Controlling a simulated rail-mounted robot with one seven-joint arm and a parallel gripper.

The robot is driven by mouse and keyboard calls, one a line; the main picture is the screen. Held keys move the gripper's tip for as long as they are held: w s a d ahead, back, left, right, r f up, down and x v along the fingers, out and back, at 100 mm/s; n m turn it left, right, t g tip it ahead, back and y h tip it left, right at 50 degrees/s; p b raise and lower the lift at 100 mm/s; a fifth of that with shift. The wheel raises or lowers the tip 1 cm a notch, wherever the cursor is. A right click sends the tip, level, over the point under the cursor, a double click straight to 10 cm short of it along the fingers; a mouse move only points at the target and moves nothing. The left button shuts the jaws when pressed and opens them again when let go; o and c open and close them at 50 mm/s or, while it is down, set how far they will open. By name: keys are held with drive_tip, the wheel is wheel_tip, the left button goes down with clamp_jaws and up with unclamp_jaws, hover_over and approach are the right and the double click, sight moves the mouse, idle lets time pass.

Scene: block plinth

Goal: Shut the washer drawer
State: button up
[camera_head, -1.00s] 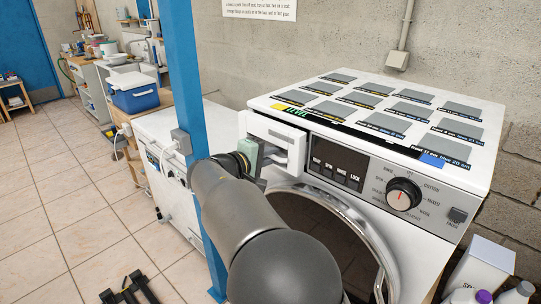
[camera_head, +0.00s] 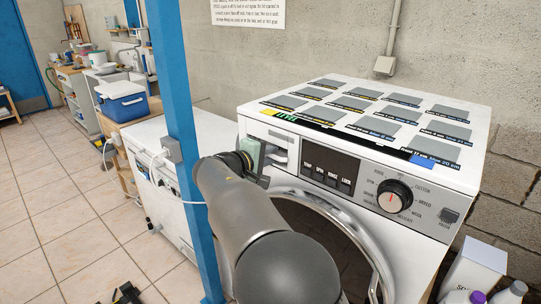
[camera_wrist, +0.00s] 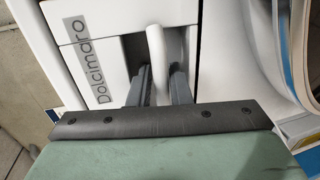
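The washer (camera_head: 440,230) is a white front-loader. Its detergent drawer (camera_head: 268,133) is at the upper left of the front panel and now looks nearly flush with it; whether a small gap is left I cannot tell. In the wrist view the white drawer front (camera_wrist: 88,60) carries the label "Dolcimaro". A curved white handle (camera_wrist: 156,48) stands in a grey recess. My gripper (camera_wrist: 160,82) has its two dark fingers in this recess, one on each side of the handle and close against it. In the head view my gripper (camera_head: 262,165) is partly hidden by my arm.
A blue post (camera_head: 178,110) stands just left of my arm. A white chest-like appliance (camera_head: 170,190) is behind it. The round washer door (camera_head: 370,250) is below the drawer. Bottles (camera_head: 510,292) stand at the lower right. The tiled floor at left is mostly clear.

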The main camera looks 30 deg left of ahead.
drive_tip(key=b+v, duration=0.3)
drive_tip(key=v, duration=1.4)
drive_tip(key=shift+s+b, duration=0.25)
drive_tip(key=shift+b, duration=0.05)
drive_tip(key=shift+a, duration=0.1)
